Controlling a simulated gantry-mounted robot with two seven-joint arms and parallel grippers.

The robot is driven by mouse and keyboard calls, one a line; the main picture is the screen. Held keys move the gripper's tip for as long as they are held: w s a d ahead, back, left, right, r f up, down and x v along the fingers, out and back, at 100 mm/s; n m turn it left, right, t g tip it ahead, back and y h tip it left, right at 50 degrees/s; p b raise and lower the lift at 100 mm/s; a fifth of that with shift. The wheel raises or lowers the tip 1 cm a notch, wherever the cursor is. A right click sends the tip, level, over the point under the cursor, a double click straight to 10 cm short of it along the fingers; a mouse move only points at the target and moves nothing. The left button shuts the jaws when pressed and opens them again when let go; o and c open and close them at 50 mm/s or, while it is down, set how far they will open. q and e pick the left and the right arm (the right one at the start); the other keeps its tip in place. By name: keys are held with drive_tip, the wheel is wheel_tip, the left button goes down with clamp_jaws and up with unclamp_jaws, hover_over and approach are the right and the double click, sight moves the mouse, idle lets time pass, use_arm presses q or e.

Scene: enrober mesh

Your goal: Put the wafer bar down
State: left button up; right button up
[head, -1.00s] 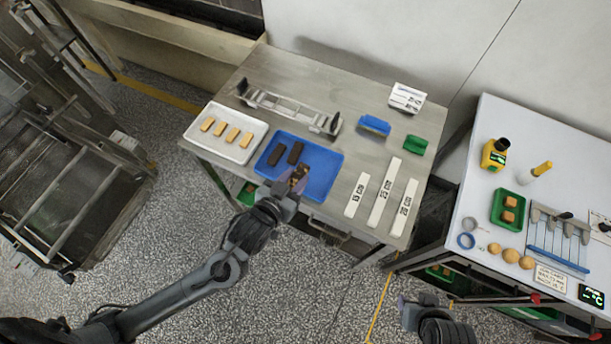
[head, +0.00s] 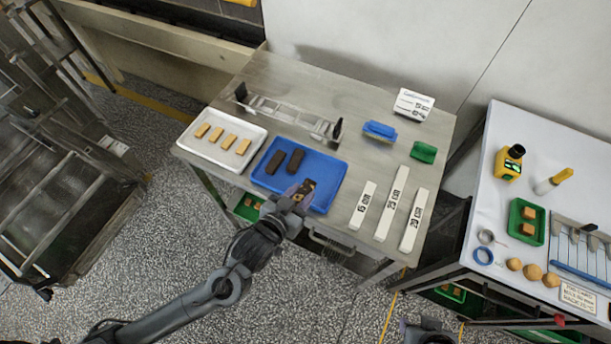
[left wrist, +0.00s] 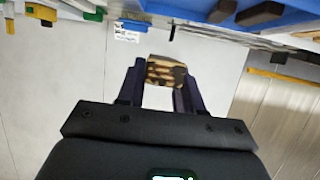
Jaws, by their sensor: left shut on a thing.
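My left gripper (head: 298,191) is shut on the wafer bar (head: 305,187), at the near right part of the blue tray (head: 329,170). The bar looks dark brown with tan patches. In the left wrist view the wafer bar (left wrist: 166,72) sits between the two fingers, and the blue tray (left wrist: 290,20) shows at the top, apart from it in the picture. I cannot tell the height of the bar over the tray. Two dark bars (head: 285,162) lie at the tray's left side. My right gripper (head: 428,331) is partly cut off at the bottom edge.
A white tray (head: 222,154) with several tan bars stands left of the blue tray. A metal rack (head: 290,117) is behind it. White length strips (head: 392,203) lie to the right, with a blue block (head: 380,130) and a green tray (head: 424,152). A second table (head: 485,200) stands at right.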

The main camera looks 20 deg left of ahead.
use_arm(q)
drive_tip(key=b, duration=0.1)
hover_over(303, 180)
wheel_tip(303, 180, down, 7)
drive_tip(key=shift+d+r, duration=0.1)
wheel_tip(303, 180, down, 2)
drive_tip(key=shift+f, duration=0.25)
drive_tip(key=shift+f+p, duration=0.3)
drive_tip(key=shift+f, duration=0.25)
drive_tip(key=shift+f, duration=0.15)
drive_tip(key=shift+f, duration=0.15)
drive_tip(key=o, duration=0.8)
